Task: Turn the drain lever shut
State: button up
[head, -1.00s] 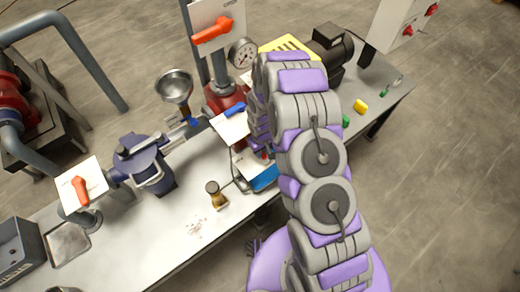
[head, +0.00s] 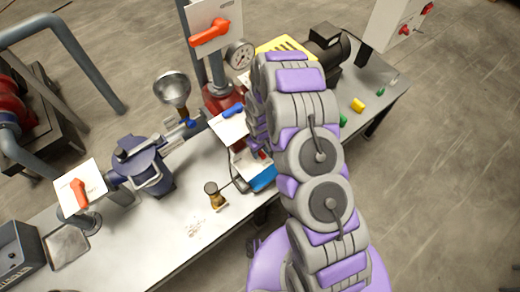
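Several levers show, and no readable label tells which one is the drain lever. An orange lever (head: 210,34) sits slanted on a white plate at the top. A second orange lever (head: 80,192) stands nearly upright on a white plate at the left. A blue lever (head: 232,111) lies across a white plate at the middle, just left of my arm. My arm reaches up the picture and bends down beside the blue lever's plate. My gripper's fingers are hidden behind my arm, so I cannot see whether they touch anything.
The grey bench (head: 120,243) runs diagonally across the view. On it are a blue filter housing (head: 146,165), a metal funnel (head: 172,88), a gauge (head: 240,56), a brush (head: 214,194) and a black motor (head: 328,46).

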notch_tip(320, 180, up, 17)
jog(key=p, duration=0.2)
jog(key=shift+r, duration=0.15)
dwell(0.5)
dwell(0.4)
notch_tip(320, 180, up, 9)
jog(key=m, duration=0.1)
send_over(260, 152)
jog(key=s+d, duration=0.3)
jog(key=s, duration=0.2)
jog(key=s+d+r+m+g+b, duration=0.1)
jog(key=s+d+r+m, duration=0.15)
jog(key=s+r, duration=0.45)
jog(key=s+d+r+m+b, duration=0.1)
jog(key=s+d+r, duration=0.3)
jog(key=s, duration=0.5)
jog(key=s+d+r+m, duration=0.1)
jog(key=s+r+m, duration=0.1)
jog(key=s, duration=1)
jog(key=shift+r+g, duration=0.25)
jog(key=shift+g, duration=0.15)
jog(key=shift+m, duration=0.25)
